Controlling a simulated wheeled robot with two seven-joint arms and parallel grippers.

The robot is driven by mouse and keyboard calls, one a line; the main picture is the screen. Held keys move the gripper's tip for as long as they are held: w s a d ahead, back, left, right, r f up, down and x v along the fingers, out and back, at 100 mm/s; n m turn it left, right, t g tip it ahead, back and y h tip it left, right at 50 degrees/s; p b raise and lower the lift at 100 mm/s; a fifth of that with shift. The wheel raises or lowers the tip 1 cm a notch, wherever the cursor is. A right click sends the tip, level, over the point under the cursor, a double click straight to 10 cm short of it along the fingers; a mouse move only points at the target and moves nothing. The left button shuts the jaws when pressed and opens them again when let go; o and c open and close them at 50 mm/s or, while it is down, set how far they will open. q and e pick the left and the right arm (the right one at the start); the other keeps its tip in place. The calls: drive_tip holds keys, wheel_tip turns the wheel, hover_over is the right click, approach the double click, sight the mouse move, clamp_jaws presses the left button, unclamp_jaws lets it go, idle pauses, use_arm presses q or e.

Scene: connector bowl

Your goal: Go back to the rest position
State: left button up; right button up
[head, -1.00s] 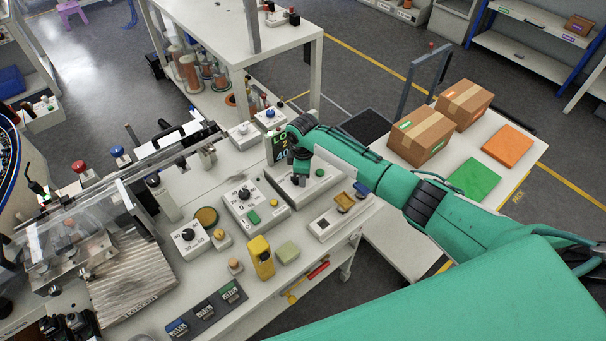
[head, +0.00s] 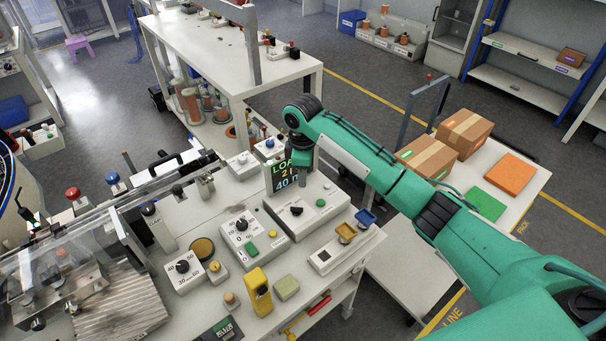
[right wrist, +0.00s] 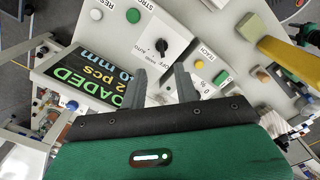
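My right gripper (right wrist: 161,80) shows in the right wrist view with its two grey fingers apart and nothing between them. In the head view, my green right arm comes in from the right and its gripper (head: 302,168) hangs over the back of a white control box (head: 318,216). The gripper partly covers the lit display (head: 284,184), which also shows in the right wrist view (right wrist: 95,88). A black rotary knob (right wrist: 162,46) on the box lies beyond the fingertips, apart from them. My left gripper is not in view.
The white workbench carries a dial box (head: 240,238), a yellow device (head: 258,291) and a small tray box (head: 335,252). Cardboard boxes (head: 464,132) stand on a side table at the right, near my forearm. Open floor lies behind the benches.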

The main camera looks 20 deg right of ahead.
idle(0.4)
drive_tip(key=s+a+f+m+t+y, duration=0.1)
drive_tip(key=s+a+f+m, duration=0.15)
drive_tip(key=s+f, duration=0.5)
drive_tip(key=s+a+f+m+t+y, duration=0.1)
drive_tip(key=s+a+f, duration=0.3)
drive_tip(key=s, duration=0.7)
drive_tip(key=s+d+r+m+t+h, duration=0.1)
drive_tip(key=s+d+m, duration=0.3)
drive_tip(key=s, duration=0.6)
drive_tip(key=s+d+r+m+t+h, duration=0.1)
drive_tip(key=s+d+m, duration=0.35)
drive_tip(key=s, duration=0.55)
wheel_tip(320, 180, down, 25)
drive_tip(key=w+n+g, duration=0.1)
drive_tip(key=s+d+f+g, duration=0.1)
drive_tip(key=s+f, duration=0.9)
drive_tip(key=f, duration=0.2)
drive_tip(key=s+d+f+g, duration=0.1)
drive_tip(key=s+d+f, duration=0.1)
drive_tip(key=s+f, duration=0.8)
wheel_tip(320, 180, down, 4)
drive_tip(key=shift+s+d+r, duration=0.2)
drive_tip(key=shift+s, duration=0.05)
